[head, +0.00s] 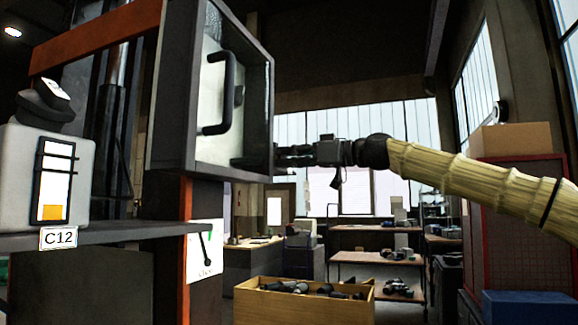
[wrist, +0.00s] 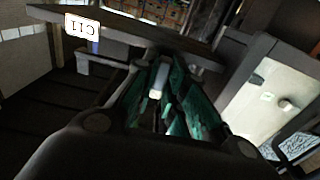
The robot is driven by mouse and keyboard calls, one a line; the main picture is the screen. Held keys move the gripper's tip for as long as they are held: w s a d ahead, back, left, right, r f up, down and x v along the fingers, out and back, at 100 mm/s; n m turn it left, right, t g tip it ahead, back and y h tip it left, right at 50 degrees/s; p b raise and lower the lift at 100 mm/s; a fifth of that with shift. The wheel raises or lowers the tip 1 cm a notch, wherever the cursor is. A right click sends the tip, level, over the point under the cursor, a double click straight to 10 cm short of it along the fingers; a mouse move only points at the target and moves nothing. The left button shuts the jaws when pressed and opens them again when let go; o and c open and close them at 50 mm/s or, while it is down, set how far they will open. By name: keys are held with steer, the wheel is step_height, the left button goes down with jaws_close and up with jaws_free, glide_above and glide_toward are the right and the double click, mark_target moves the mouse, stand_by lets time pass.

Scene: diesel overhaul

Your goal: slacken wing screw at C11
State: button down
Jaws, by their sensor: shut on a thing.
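The C11 label (wrist: 82,29) shows upside down in the wrist view, on the edge of a dark shelf (wrist: 130,28). My gripper (wrist: 160,95) has its teal finger pads close together just below that shelf. A small pale piece (wrist: 157,80) shows between the pads, and the gripper is shut on it. It appears to be the wing screw, but its wings and thread are hidden by the fingers. In the head view my gripper (head: 288,156) reaches in from the right, its tips at the right edge of the grey box; the screw and C11 label are not visible there.
A grey open-fronted box (head: 262,110) with a black handle (head: 228,92) stands close left of my gripper. A shelf (head: 120,233) labelled C12 (head: 58,238) carries a pale device (head: 20,185). A wooden crate (head: 250,305) stands below. Space below my arm looks open.

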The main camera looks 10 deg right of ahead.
steer(key=shift+f+n, duration=0.1)
steer(key=shift+n, duration=0.5)
steer(key=shift+f+n+b, duration=0.2)
steer(key=shift+n+b, duration=0.45)
steer(key=shift+n, duration=0.25)
steer(key=c, duration=1.8)
jaws_free()
steer(key=shift+r+n, duration=0.2)
steer(key=shift+n, duration=0.1)
steer(key=shift+c, duration=0.2)
steer(key=o, duration=0.5)
steer(key=shift+o, duration=0.2)
steer(key=shift+r, duration=0.1)
steer(key=shift+d, duration=0.1)
steer(key=shift+b+v, duration=0.35)
steer(key=shift+v, duration=1.85)
